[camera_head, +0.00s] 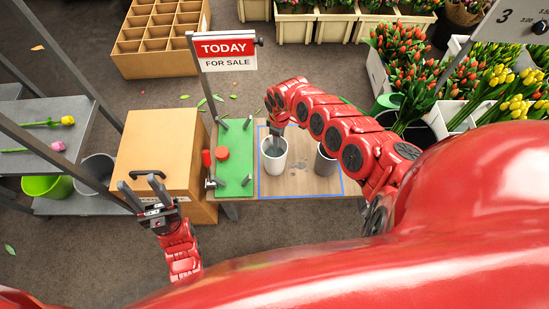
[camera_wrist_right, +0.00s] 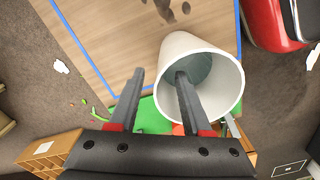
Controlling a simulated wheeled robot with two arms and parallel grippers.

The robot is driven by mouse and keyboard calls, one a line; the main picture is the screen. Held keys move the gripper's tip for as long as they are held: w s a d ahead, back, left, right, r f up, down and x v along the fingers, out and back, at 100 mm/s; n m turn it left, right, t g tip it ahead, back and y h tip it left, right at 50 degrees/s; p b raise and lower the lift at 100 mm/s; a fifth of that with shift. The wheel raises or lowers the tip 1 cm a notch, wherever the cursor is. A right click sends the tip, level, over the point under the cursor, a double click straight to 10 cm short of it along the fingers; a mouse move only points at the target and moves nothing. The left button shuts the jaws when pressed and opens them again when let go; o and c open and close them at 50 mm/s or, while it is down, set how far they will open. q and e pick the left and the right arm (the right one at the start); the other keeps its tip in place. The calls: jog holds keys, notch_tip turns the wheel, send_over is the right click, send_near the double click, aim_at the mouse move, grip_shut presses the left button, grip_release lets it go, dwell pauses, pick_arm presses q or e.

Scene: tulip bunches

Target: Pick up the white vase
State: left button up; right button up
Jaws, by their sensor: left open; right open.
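The white vase (camera_head: 267,166) stands upright on the wooden table (camera_head: 305,184), inside a blue outline. In the right wrist view the white vase (camera_wrist_right: 176,45) shows its open rim. My right gripper (camera_wrist_right: 160,75) is open there, with one finger over or in the vase's mouth and the other outside its wall. In the head view my right gripper (camera_head: 275,138) is at the vase's top and mostly hidden by my arm. My left gripper (camera_head: 141,180) is open and empty, above the cardboard box at the left.
A grey vase (camera_head: 324,164) stands right of the white one, partly behind my right arm. A green mat (camera_head: 235,165) with posts and a red round piece (camera_head: 222,153) lies to the left. A sale sign (camera_head: 225,50) stands behind. The cardboard box (camera_head: 155,140) adjoins the table.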

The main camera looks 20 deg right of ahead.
jog(key=shift+d+f, duration=0.1)
jog(key=shift+f, duration=0.35)
jog(key=shift+c, duration=0.3)
grip_shut()
jog(key=shift+r, duration=0.1)
dwell(0.8)
